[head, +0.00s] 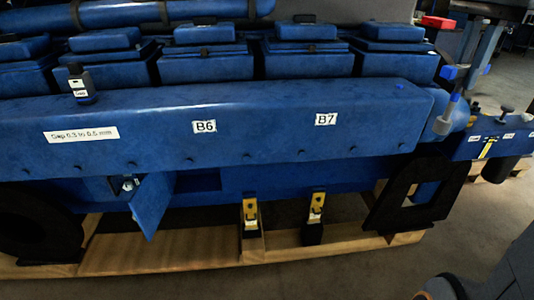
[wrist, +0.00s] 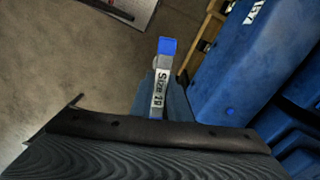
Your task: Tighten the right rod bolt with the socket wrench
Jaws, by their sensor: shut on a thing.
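In the wrist view my gripper (wrist: 160,95) is shut on the socket wrench (wrist: 166,48), which has a blue end and a white label reading "Size 19". The wrench points away from the gripper, over the floor beside the blue engine; its socket cannot be made out. In the head view, an opening low on the left of the engine has small bright metal parts (head: 128,184) inside. I cannot tell whether these are the rod bolts or which is the right one.
A blue hatch door (head: 153,205) hangs open beside the opening. The engine (head: 260,120) carries labels B6 and B7 and stands on a wooden pallet (head: 180,250). Two yellow-and-black parts (head: 250,215) stand below it. A dark tool (head: 81,84) stands on the ledge. Floor in front is clear.

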